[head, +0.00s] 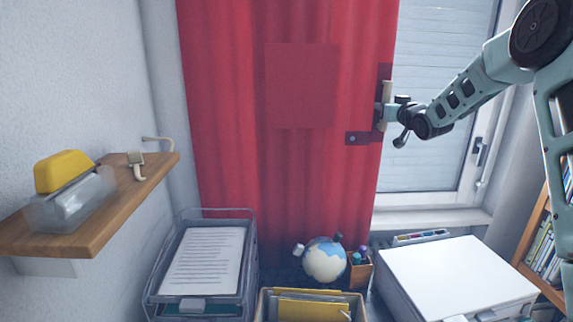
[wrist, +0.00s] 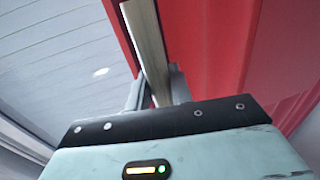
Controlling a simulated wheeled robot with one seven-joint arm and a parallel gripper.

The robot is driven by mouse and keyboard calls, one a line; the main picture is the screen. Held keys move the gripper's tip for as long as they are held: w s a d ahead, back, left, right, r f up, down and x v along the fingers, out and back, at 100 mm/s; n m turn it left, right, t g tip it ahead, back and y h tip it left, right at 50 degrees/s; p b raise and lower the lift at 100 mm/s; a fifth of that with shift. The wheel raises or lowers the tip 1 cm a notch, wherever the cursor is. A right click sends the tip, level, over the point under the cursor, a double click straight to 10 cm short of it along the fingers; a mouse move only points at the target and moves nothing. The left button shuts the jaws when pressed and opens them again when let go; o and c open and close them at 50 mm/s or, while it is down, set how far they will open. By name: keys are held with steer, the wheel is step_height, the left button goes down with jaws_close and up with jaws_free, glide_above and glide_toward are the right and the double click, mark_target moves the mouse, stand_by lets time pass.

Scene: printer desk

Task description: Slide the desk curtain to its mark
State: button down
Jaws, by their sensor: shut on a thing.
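The red curtain (head: 225,120) hangs over the left and middle of the window, its right edge beside the bare pane. A pale upright handle bar (head: 387,92) is at that right edge. My gripper (head: 386,113) is shut on the bar, coming from the right. The wrist view shows the bar (wrist: 144,35) between the fingers, with the red curtain (wrist: 210,50) to its right. A flat, darker red square (head: 301,85) shows on the curtain's upper middle; I cannot tell whether it is the mark. A small dark red plate (head: 358,138) sits below left of the bar.
A wooden shelf (head: 110,205) with a yellow-lidded container (head: 65,172) is at left. Below the curtain are a paper tray (head: 205,258), a small globe (head: 324,260), a pen holder (head: 361,270) and a white printer (head: 455,275). The window (head: 435,120) is uncovered at right.

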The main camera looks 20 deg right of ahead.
steer(key=s+d+p, duration=0.2)
steer(key=d, duration=0.6)
steer(key=shift+s+p, duration=0.2)
steer(key=shift+p, duration=0.2)
steer(key=c, duration=1.2)
jaws_free()
steer(key=shift+c, duration=0.2)
steer(key=s+b, duration=0.2)
steer(key=s, duration=0.5)
steer(key=shift+a, duration=0.3)
